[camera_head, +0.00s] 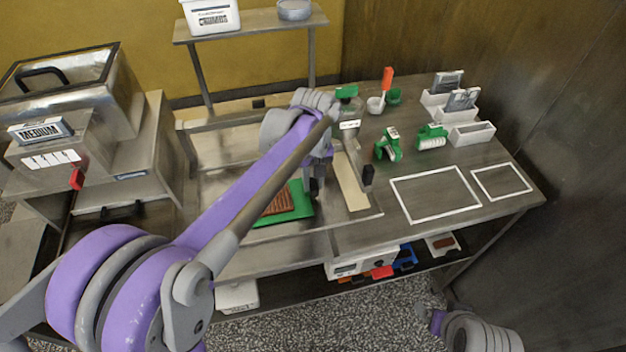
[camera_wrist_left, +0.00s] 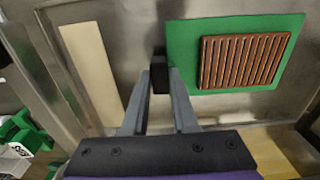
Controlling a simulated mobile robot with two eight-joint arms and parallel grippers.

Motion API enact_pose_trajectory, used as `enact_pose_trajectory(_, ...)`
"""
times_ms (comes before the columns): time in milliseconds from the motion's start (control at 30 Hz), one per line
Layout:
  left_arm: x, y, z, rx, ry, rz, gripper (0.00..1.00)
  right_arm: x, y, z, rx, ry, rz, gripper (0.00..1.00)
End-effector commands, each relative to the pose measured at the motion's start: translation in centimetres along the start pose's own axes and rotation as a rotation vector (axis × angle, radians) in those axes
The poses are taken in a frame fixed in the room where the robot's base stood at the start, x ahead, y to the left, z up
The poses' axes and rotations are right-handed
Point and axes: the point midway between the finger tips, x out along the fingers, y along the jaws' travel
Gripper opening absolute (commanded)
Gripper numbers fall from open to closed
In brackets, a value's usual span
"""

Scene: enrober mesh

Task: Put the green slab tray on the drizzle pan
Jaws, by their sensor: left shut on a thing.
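The green slab tray (camera_head: 303,206) carries a brown ribbed slab (camera_head: 279,200) and lies at the counter's front middle. In the left wrist view the tray (camera_wrist_left: 183,48) shows at upper right, its slab (camera_wrist_left: 243,60) on top. My left gripper (camera_head: 316,187) is at the tray's right edge in the head view. I cannot tell which steel surface is the drizzle pan. My right gripper is out of view.
A cream strip (camera_head: 351,183) lies right of the tray. White outlines (camera_head: 437,217) mark clear counter at right. Green-handled tools (camera_head: 388,146) and white bins (camera_head: 471,134) stand behind. A steel machine (camera_head: 80,150) is at left.

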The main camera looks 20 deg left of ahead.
Motion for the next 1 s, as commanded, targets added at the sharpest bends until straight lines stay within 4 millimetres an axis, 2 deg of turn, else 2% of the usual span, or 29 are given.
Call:
enact_pose_trajectory(200, 0.3, 0.0, 0.0, 0.0, 0.0, 0.0, 0.0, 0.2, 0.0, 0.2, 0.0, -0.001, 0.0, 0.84)
enact_pose_trajectory(233, 0.3, 0.0, 0.0, 0.0, 0.0, 0.0, 0.32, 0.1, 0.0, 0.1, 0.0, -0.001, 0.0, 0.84)
enact_pose_trajectory(367, 0.2, 0.0, 0.0, 0.0, 0.0, 0.0, 0.56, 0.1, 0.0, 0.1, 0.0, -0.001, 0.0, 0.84)
enact_pose_trajectory(633, 0.2, 0.0, 0.0, 0.0, 0.0, 0.0, 0.57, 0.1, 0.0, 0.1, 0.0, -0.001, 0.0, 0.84)
enact_pose_trajectory(767, -0.5, 0.0, 0.0, 0.0, 0.0, 0.0, 0.57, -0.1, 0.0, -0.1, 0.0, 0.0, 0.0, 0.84)
enact_pose_trajectory(867, -2.0, 0.0, 0.0, 0.0, 0.0, 0.0, 0.57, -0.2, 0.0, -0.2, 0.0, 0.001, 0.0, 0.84)
enact_pose_trajectory(1000, -5.0, 0.0, 0.0, 0.0, 0.0, 0.0, 0.57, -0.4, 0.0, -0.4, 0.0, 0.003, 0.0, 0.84)
